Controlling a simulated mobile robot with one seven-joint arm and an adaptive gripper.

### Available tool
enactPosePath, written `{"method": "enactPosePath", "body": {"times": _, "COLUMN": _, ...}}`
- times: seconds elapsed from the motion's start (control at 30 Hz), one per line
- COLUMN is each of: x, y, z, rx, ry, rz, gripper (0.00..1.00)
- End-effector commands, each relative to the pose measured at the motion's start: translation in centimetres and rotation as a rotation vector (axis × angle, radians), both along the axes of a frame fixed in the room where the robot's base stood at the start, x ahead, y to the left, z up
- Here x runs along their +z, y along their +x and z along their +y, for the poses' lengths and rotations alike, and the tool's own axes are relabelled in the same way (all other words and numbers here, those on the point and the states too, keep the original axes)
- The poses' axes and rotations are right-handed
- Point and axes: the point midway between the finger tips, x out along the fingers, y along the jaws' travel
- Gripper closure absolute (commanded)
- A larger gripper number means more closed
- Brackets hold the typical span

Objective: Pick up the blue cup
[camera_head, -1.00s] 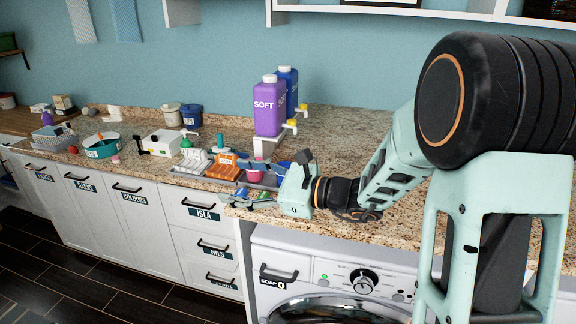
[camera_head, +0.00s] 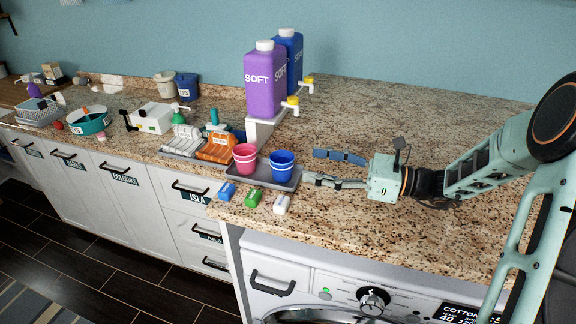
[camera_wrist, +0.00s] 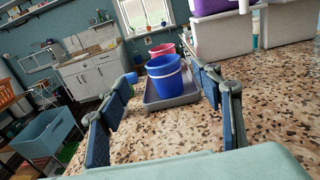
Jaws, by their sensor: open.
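The blue cup (camera_head: 282,165) stands upright on a grey tray (camera_head: 262,182) on the granite counter, to the right of a pink cup (camera_head: 245,157). My gripper (camera_head: 310,166) is open and empty, to the right of the blue cup, with its fingers pointing left toward it. In the wrist view the blue cup (camera_wrist: 166,78) is ahead between the open fingers (camera_wrist: 163,95), apart from them, with the pink cup (camera_wrist: 162,50) behind it.
Blue (camera_head: 227,191), green (camera_head: 254,197) and white (camera_head: 282,204) small items lie along the counter's front edge. Purple (camera_head: 265,80) and blue (camera_head: 290,60) jugs stand on a raised stand behind the tray. An orange rack (camera_head: 217,148) is left of it. Counter to the right is clear.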

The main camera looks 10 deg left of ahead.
Motion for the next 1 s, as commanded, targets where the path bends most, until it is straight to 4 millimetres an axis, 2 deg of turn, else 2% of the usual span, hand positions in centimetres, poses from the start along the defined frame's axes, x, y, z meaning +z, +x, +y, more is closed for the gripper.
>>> {"method": "enactPosePath", "body": {"times": 0.1, "x": 0.1, "y": 0.2, "z": 2.2, "rx": 0.004, "ry": 0.001, "rz": 0.0, "gripper": 0.41}}
{"method": "enactPosePath", "body": {"times": 0.33, "x": -0.1, "y": 0.7, "z": 4.6, "rx": 0.002, "ry": 0.0, "rz": 0.001, "gripper": 0.41}}
{"method": "enactPosePath", "body": {"times": 0.6, "x": -0.6, "y": 1.5, "z": 8.3, "rx": 0.002, "ry": 0.0, "rz": 0.0, "gripper": 0.41}}
{"method": "enactPosePath", "body": {"times": 0.9, "x": -0.7, "y": 1.7, "z": 8.8, "rx": -0.001, "ry": 0.0, "rz": -0.002, "gripper": 0.41}}
{"method": "enactPosePath", "body": {"times": 1.0, "x": -0.7, "y": 1.7, "z": 8.8, "rx": -0.001, "ry": -0.001, "rz": -0.001, "gripper": 0.5}}
